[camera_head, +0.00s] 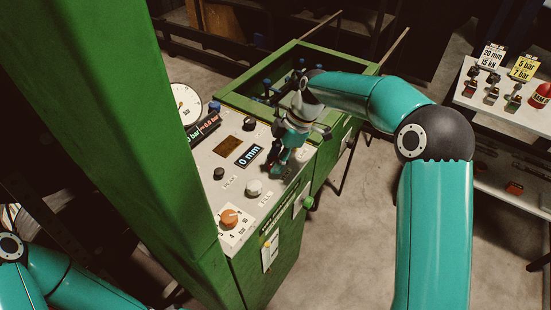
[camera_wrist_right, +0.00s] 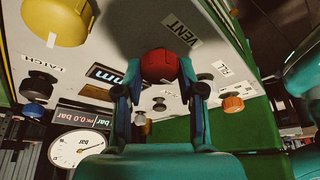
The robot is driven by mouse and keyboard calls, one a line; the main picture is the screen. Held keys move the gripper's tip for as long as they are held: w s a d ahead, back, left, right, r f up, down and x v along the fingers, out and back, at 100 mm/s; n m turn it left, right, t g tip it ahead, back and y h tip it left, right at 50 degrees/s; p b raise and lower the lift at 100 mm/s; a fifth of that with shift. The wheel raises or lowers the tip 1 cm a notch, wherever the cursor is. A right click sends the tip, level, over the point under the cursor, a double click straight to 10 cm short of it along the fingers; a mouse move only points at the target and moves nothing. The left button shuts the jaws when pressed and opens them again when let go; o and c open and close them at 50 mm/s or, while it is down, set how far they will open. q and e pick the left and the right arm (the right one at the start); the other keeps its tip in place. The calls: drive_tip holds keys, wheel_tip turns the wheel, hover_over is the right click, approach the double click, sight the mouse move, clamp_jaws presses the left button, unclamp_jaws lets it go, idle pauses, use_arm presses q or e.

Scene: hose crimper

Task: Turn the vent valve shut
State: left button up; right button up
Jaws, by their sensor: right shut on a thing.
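The vent valve is a red round knob (camera_wrist_right: 160,65) beside a VENT label (camera_wrist_right: 182,30) on the pale control panel in the right wrist view. My right gripper (camera_wrist_right: 160,82) is shut on it, one finger on each side. In the head view my right gripper (camera_head: 279,163) reaches down to the panel's right side and hides the knob. How far the knob is turned cannot be told. My left arm shows at the lower left of the head view, with its gripper out of the picture.
The panel (camera_head: 215,172) carries an orange knob (camera_head: 230,217), a "0 mm" display (camera_head: 249,156), a round gauge (camera_head: 187,105) and black and white knobs close by. A green post (camera_head: 120,130) stands at the left. A side table (camera_head: 530,124) with small fittings stands at the right.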

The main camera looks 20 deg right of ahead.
drive_tip(key=o, duration=1.1)
drive_tip(key=v, duration=1.2)
